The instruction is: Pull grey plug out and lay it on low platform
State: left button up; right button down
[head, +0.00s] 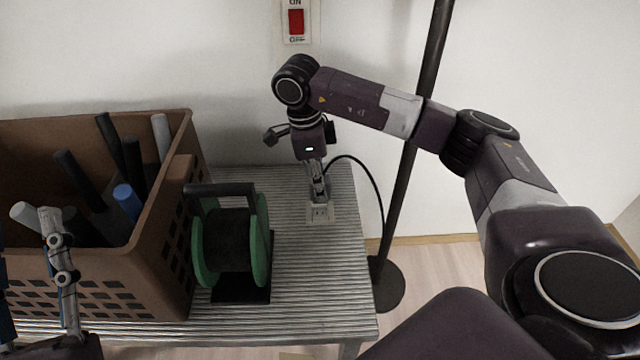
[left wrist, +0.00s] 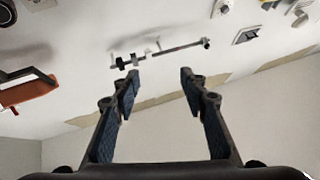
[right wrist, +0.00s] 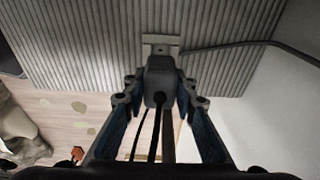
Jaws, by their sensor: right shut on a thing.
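My right gripper (head: 318,192) points down at a pale socket block (head: 320,212) on the grey ribbed platform (head: 315,270). In the right wrist view its fingers (right wrist: 160,90) are shut on the sides of the grey plug (right wrist: 160,78), from which a dark cord runs. The plug's far end meets the socket block (right wrist: 160,42); I cannot tell whether its pins are still inside. In the head view the fingers mostly hide the plug. My left gripper (head: 50,215) is at the lower left, over the brown crate's near side; its fingers (left wrist: 158,75) are apart and empty.
The brown crate (head: 165,265) with several rods stands at left. A green cable reel (head: 262,245) with a black handle stands between it and the socket. A dark pole (head: 400,200) with a round base stands right of the platform. The platform's front right is bare.

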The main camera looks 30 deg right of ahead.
jog(key=shift+r+p, duration=0.4)
jog(key=shift+r, duration=0.1)
pick_arm(q)
jog(key=w+f+g+y, duration=0.1)
jog(key=w+f+g, duration=0.2)
jog(key=f, duration=0.3)
jog(key=shift+w+f+g, duration=0.25)
jog(key=shift+f+g, duration=0.1)
jog(key=shift+g, duration=0.05)
pick_arm(e)
jog(key=shift+r, duration=0.35)
